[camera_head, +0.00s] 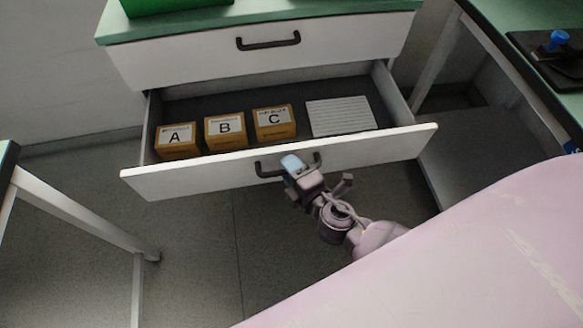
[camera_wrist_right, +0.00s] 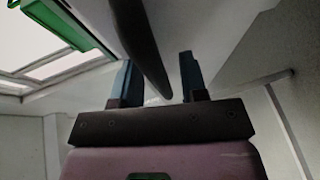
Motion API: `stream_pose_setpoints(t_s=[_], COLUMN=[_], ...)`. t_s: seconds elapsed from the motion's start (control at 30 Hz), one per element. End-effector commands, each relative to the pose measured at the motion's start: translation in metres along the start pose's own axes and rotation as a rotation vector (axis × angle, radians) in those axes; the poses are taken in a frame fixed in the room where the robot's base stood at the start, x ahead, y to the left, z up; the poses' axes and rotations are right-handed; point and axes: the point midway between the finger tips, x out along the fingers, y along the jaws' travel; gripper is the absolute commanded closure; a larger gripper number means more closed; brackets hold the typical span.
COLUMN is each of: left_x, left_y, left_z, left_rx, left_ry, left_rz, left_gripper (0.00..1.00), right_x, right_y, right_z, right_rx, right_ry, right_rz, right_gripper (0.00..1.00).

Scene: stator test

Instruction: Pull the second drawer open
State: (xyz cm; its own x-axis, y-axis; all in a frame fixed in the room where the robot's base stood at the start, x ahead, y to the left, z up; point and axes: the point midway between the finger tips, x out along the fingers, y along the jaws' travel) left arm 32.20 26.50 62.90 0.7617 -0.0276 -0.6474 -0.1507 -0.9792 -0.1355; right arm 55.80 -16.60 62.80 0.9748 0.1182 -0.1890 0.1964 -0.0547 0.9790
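The second drawer (camera_head: 220,177) is a white-fronted drawer below the top one, and it stands pulled out with its inside showing. Its dark handle (camera_head: 267,170) is on the front and is partly hidden by my right gripper (camera_head: 299,168). In the right wrist view, a dark handle bar (camera_wrist_right: 142,45) runs between the two fingers of the right gripper (camera_wrist_right: 158,78). The fingers are apart, with a visible gap on each side of the bar. My left gripper is in neither view.
Boxes A (camera_head: 176,150), B (camera_head: 224,142) and C (camera_head: 274,134) and a white lined card (camera_head: 340,116) lie in the drawer. The top drawer (camera_head: 200,65) above is shut. Tables stand at the left (camera_head: 75,210) and right (camera_head: 505,50). Floor (camera_head: 205,235) before the drawer is clear.

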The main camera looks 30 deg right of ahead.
Motion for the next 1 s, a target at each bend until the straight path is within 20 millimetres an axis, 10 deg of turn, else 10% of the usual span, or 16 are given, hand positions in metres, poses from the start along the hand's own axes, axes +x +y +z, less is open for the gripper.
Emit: stream_pose_setpoints(t_s=[0.27,1.0], left_x=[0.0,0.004], left_y=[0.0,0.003], left_z=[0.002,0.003], left_rx=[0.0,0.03], left_ry=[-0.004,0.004], left_rz=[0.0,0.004], left_gripper=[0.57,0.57], right_x=[-0.007,-0.103], right_y=[-0.001,-0.003], right_z=[0.0,0.0], right_rx=[0.0,0.002], right_ry=[-0.001,-0.001], right_rz=[-0.001,-0.004], right_gripper=[0.6,0.6])
